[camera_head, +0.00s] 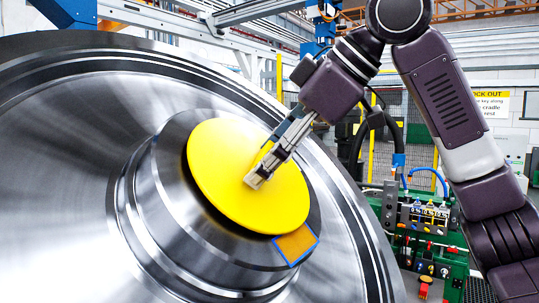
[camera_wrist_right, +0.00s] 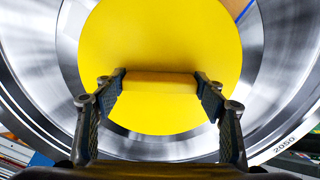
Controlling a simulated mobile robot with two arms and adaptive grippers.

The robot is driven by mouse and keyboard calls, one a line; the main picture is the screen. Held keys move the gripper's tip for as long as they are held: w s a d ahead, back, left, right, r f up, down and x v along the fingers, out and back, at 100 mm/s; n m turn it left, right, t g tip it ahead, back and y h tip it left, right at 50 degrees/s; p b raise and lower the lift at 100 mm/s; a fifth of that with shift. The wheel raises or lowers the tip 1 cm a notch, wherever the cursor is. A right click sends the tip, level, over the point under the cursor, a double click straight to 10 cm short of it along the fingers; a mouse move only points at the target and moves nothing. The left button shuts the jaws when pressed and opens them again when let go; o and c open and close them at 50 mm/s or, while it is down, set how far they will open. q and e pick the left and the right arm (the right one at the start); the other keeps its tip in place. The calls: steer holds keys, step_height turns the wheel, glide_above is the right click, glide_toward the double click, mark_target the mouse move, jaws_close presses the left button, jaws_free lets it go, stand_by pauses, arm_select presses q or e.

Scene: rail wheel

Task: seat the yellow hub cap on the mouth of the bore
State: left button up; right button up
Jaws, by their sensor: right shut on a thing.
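The yellow hub cap (camera_head: 225,165) is a flat disc in front of the hub (camera_head: 165,190) of the large steel wheel. It covers the hub's middle, so the bore's mouth is hidden. A dark band shows along the cap's left and lower edge; I cannot tell if the cap touches the hub face. My right gripper (camera_head: 262,178) reaches in from the upper right and is shut on the cap's raised yellow grip. In the right wrist view, the fingers (camera_wrist_right: 160,84) stand on both sides of that grip, and the yellow cap (camera_wrist_right: 160,40) fills the middle. My left gripper is out of view.
An orange patch with a blue outline (camera_head: 295,244) lies on the hub's face at the cap's lower right. The polished wheel (camera_head: 60,150) fills the left. A green control panel (camera_head: 430,230) stands at the right behind my right arm. Yellow posts (camera_head: 279,80) stand behind the wheel.

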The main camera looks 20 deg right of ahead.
steer(key=shift+w+a+f, duration=0.1)
steer(key=shift+w+f, duration=0.05)
stand_by(0.8)
stand_by(1.5)
steer(key=shift+f, duration=0.25)
steer(key=shift+r, duration=0.2)
stand_by(0.6)
steer(key=shift+w+r, duration=0.1)
stand_by(0.5)
